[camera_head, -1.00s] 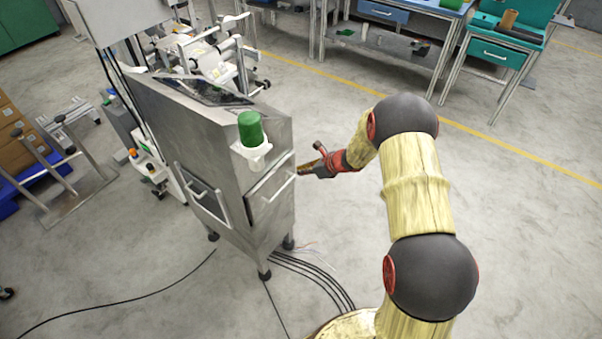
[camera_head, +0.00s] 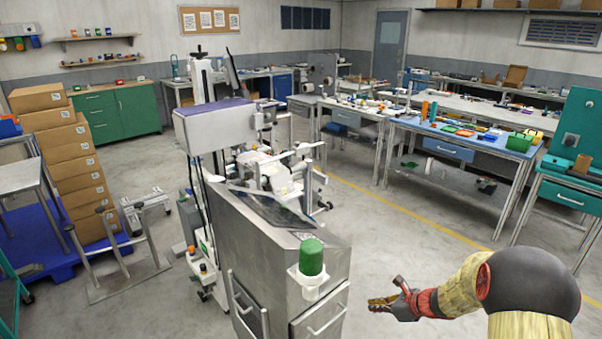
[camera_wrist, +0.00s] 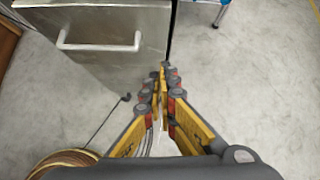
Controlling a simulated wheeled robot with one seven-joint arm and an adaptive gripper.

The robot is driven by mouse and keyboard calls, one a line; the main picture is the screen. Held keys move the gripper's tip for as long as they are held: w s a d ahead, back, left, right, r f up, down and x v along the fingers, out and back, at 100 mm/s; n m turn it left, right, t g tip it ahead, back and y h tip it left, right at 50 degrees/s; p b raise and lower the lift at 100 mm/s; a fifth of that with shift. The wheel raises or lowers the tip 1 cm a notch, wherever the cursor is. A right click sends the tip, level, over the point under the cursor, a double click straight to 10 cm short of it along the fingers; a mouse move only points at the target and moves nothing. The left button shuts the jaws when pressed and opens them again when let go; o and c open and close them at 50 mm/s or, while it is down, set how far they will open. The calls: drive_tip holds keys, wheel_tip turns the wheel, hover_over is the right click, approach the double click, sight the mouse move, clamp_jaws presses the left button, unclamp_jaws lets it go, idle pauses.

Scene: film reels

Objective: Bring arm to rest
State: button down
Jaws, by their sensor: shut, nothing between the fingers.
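My gripper (camera_head: 383,303) is at the lower right in the head view, on my bent arm. It is to the right of the grey metal machine (camera_head: 270,262), apart from it, over open floor. In the wrist view my gripper (camera_wrist: 163,75) has its fingers together with nothing between them. A drawer front with a silver handle (camera_wrist: 98,46) shows at the upper left there. In the head view a green cylinder (camera_head: 311,257) stands upright in a white holder (camera_head: 318,284) on the machine's near corner.
Workbenches (camera_head: 465,150) with tools and parts stand at the back right. Stacked cardboard boxes (camera_head: 75,160) and a metal stand (camera_head: 118,255) are at the left. The floor (camera_head: 400,235) between machine and benches is clear.

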drive_tip(key=s+a+r+n+g, duration=0.2)
drive_tip(key=s+a+n, duration=0.1)
drive_tip(key=s+n, duration=0.4)
drive_tip(key=s+a+r+n+g, duration=0.3)
drive_tip(key=s+n, duration=0.2)
drive_tip(key=s, duration=0.3)
drive_tip(key=s+a+r+n+t+h, duration=0.1)
drive_tip(key=s+r+n+h, duration=0.1)
drive_tip(key=s+r+n, duration=0.5)
drive_tip(key=s+a+r+n+t+h+p, duration=0.1)
drive_tip(key=s+r+n+t+h, duration=0.1)
drive_tip(key=s+r+n, duration=0.6)
drive_tip(key=s+r, duration=0.2)
drive_tip(key=r, duration=0.3)
drive_tip(key=s+r+h, duration=0.1)
drive_tip(key=s+r, duration=0.2)
drive_tip(key=r, duration=0.2)
drive_tip(key=shift+s+a+t+h, duration=0.3)
drive_tip(key=shift+a, duration=0.05)
